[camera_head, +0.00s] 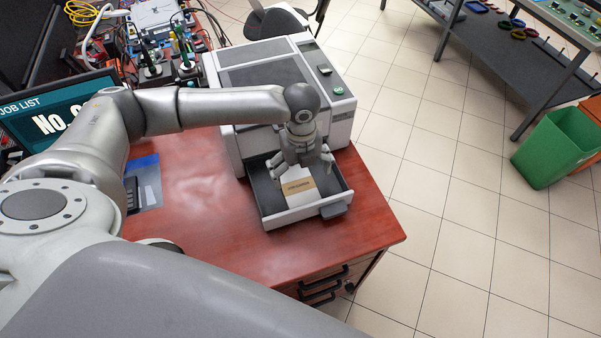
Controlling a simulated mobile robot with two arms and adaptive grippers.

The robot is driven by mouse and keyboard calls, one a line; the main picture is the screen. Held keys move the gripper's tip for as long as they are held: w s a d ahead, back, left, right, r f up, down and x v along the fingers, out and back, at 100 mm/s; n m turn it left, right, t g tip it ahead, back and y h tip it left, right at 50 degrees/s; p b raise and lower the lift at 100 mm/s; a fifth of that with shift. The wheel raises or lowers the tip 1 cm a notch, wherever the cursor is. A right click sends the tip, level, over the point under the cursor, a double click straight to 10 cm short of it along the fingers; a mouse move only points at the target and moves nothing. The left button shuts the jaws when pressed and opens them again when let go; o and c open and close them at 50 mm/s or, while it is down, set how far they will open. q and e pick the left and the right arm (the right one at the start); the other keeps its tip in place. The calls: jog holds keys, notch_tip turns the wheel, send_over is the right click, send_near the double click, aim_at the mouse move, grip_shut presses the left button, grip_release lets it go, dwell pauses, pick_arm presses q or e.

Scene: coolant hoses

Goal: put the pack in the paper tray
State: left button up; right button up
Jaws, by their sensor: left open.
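The printer (268,80) stands on the red desk with its paper tray (307,211) pulled out at the front. The pack (300,193), white with a tan label band, lies inside the tray, toward its middle. My left gripper (302,176) points down over the back part of the tray, just above the pack's rear edge. Its fingers are spread open, and I cannot tell whether they touch the pack. The pack's far end is partly hidden by the gripper. My right gripper is not in view.
The red desk (210,215) has bare room left of the tray. A blue sheet (150,172) and a monitor (60,110) are at the left. Tools and cables crowd the back left. A green bin (553,148) and a grey shelf (500,50) stand at the right, beyond open tiled floor.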

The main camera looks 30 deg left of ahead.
pick_arm(q)
notch_tip(320, 180, up, 12)
jog(key=b, duration=0.1)
jog(key=shift+b, duration=0.35)
jog(key=shift+f, duration=0.1)
